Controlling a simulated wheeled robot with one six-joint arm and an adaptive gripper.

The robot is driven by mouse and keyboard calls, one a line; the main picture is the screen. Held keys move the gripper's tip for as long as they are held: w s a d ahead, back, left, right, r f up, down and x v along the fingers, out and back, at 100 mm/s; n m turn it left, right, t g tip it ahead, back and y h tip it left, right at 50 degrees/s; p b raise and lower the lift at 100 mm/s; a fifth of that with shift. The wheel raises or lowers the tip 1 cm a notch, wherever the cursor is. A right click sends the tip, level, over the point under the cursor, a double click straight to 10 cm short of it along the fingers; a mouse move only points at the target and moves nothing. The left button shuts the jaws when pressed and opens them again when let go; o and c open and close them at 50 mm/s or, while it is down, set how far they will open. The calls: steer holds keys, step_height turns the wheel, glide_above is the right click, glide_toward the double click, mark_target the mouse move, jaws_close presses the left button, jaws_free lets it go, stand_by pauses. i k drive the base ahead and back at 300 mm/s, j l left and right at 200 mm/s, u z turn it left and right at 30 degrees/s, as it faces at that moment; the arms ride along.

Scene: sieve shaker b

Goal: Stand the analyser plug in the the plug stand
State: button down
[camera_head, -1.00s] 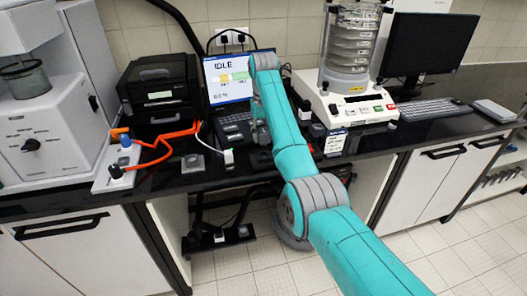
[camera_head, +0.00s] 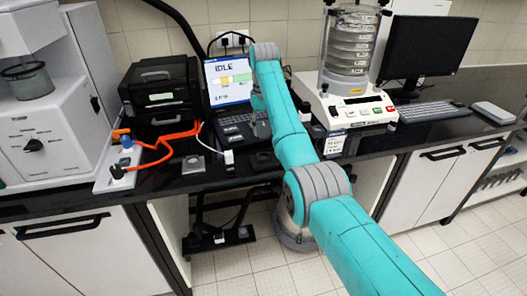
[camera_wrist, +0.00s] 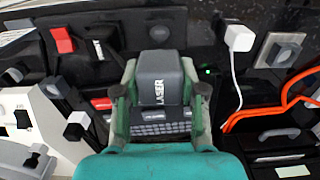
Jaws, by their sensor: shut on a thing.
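In the head view my gripper (camera_head: 261,128) is above the bench in front of the laptop, mostly hidden by my arm, and the plug cannot be made out.
A white plug (camera_head: 229,157) with a white cable stands beside the plate. Orange cables (camera_head: 165,146) run to the left. The laptop (camera_head: 228,80), a black printer (camera_head: 160,88) and the sieve shaker (camera_head: 345,105) stand behind. The bench front edge is close.

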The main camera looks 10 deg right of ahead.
mark_target(192, 164)
steer(key=i+j, duration=0.1)
steer(key=j, duration=0.5)
steer(key=i+j, duration=0.1)
steer(key=j, duration=0.5)
